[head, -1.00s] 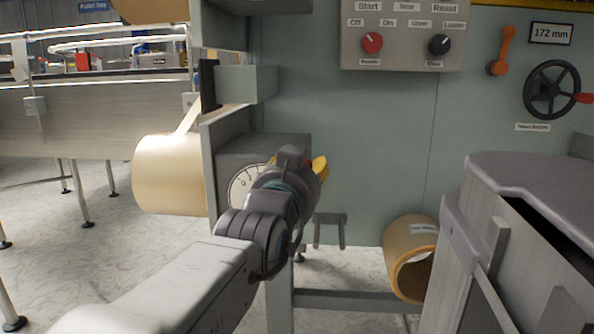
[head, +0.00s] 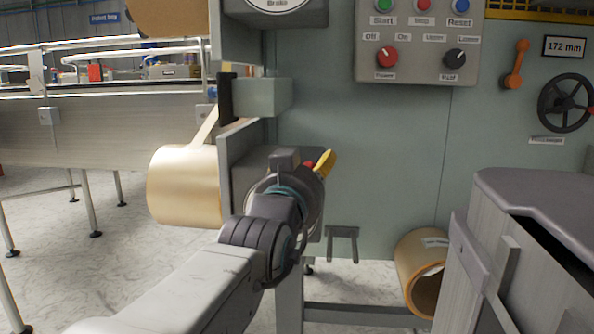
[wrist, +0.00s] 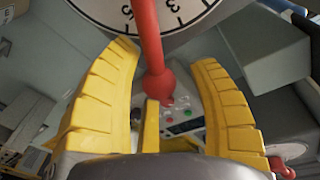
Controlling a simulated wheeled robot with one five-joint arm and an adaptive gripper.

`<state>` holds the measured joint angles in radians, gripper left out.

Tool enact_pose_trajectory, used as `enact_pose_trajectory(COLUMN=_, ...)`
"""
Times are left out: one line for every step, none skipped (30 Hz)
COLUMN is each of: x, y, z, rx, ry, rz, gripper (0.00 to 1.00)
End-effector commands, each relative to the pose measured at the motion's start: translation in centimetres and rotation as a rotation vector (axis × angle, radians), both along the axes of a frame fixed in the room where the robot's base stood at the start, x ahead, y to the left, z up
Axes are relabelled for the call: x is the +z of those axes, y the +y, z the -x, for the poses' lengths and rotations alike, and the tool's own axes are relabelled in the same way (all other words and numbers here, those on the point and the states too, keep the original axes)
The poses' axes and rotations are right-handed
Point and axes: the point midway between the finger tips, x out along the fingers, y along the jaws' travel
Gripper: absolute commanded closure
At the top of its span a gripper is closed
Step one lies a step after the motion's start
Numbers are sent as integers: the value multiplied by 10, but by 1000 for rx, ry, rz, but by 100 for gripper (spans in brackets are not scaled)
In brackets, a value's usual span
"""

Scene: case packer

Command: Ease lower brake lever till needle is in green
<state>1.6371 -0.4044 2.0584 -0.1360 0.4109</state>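The red lower brake lever (wrist: 150,40) runs down across the dial in the wrist view and ends in a round knob. My gripper (wrist: 166,54) has its yellow fingers spread on both sides of the lever, with gaps visible between them and the knob. A third yellow finger stands below the knob; contact there cannot be told. The white lower dial (wrist: 187,12) shows only its lower part with some numbers; no needle or green zone is visible. In the head view my gripper (head: 322,165) is at the grey lower brake box (head: 250,165), and my wrist hides its dial.
An upper brake dial (head: 278,4) is cut off at the top. A tape roll (head: 185,187) hangs left of the box. A control panel (head: 418,50) is up right. A grey-topped unit (head: 545,190) stands close at right; another roll (head: 408,270) sits low beside it.

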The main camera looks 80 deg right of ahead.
Motion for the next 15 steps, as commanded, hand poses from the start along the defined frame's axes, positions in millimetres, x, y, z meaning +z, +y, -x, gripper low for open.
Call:
enact_pose_trajectory(x=0, y=0, z=0, rx=-1, ry=0, rz=0, gripper=45)
enact_pose_trajectory(x=0, y=0, z=0, rx=-1, ry=0, rz=0, gripper=45)
enact_pose_trajectory(x=0, y=0, z=0, rx=-1, ry=0, rz=0, gripper=45)
enact_pose_trajectory(x=0, y=0, z=0, rx=-1, ry=0, rz=-1, gripper=45)
enact_pose_trajectory(x=0, y=0, z=0, rx=-1, ry=0, rz=-1, gripper=45)
enact_pose_trajectory(x=0, y=0, z=0, rx=-1, ry=0, rz=-1, gripper=45)
enact_pose_trajectory(x=0, y=0, z=0, rx=-1, ry=0, rz=-1, gripper=45)
enact_pose_trajectory(x=0, y=1, z=0, rx=-1, ry=0, rz=0, gripper=45)
enact_pose_trajectory(x=0, y=2, z=0, rx=-1, ry=0, rz=0, gripper=45)
enact_pose_trajectory(x=0, y=4, z=0, rx=-1, ry=0, rz=0, gripper=45)
enact_pose_trajectory(x=0, y=6, z=0, rx=-1, ry=0, rz=1, gripper=45)
enact_pose_trajectory(x=0, y=9, z=0, rx=-1, ry=0, rz=2, gripper=45)
enact_pose_trajectory(x=0, y=12, z=0, rx=-1, ry=0, rz=2, gripper=45)
enact_pose_trajectory(x=0, y=15, z=-1, rx=0, ry=0, rz=1, gripper=45)
enact_pose_trajectory(x=-1, y=21, z=-1, rx=0, ry=0, rz=1, gripper=45)
